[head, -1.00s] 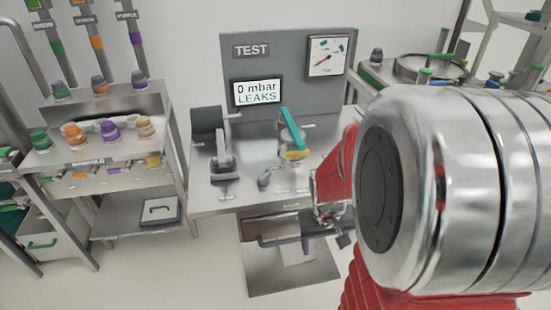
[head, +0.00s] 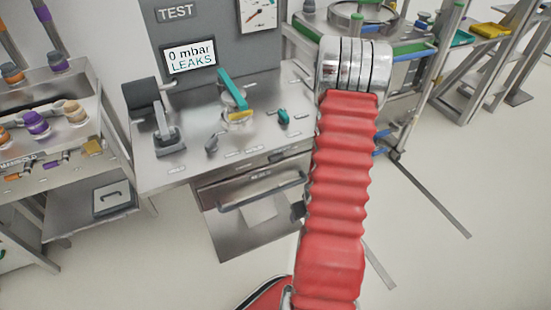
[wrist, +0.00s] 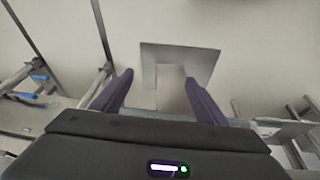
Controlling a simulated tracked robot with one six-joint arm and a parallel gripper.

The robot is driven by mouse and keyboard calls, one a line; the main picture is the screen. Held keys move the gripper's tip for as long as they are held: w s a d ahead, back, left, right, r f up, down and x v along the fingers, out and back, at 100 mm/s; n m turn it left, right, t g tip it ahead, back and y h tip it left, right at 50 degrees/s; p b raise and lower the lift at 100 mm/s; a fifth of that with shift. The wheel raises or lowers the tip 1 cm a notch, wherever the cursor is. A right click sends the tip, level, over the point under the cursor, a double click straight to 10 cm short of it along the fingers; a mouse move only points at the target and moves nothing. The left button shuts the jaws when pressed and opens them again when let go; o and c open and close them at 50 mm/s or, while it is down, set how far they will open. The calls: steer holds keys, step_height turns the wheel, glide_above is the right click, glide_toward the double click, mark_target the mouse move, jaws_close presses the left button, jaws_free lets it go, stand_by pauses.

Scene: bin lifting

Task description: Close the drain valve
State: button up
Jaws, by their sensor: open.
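The test bench (head: 190,162) in the head view carries several valve-like controls, and their labels are too small to read. I cannot tell which is the drain valve. My gripper (wrist: 160,95) is open and empty in the wrist view, its two purple fingers apart. In the head view it is mostly hidden behind my red arm.
The display (head: 190,57) reads "0 mbar LEAKS". A drawer with a bar handle (head: 262,192) is under the bench front. A clamp-like fixture (head: 165,130) stands on the bench's left. A manifold rack (head: 85,175) is at left, a green-railed frame (head: 420,85) at right. Floor shows at right.

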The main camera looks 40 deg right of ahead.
step_height(320, 180, down, 5)
steer(key=w+t, duration=0.2)
steer(key=t, duration=0.1)
steer(key=n+t+h, duration=0.1)
steer(key=t+h, duration=0.2)
steer(key=t, duration=0.8)
glide_toward(277, 159)
steer(key=s, duration=0.3)
steer(key=shift+w+a+f, duration=0.2)
steer(key=shift+a, duration=0.15)
steer(key=x, duration=1.4)
steer(key=shift+s, duration=0.1)
steer(key=shift+c, duration=0.2)
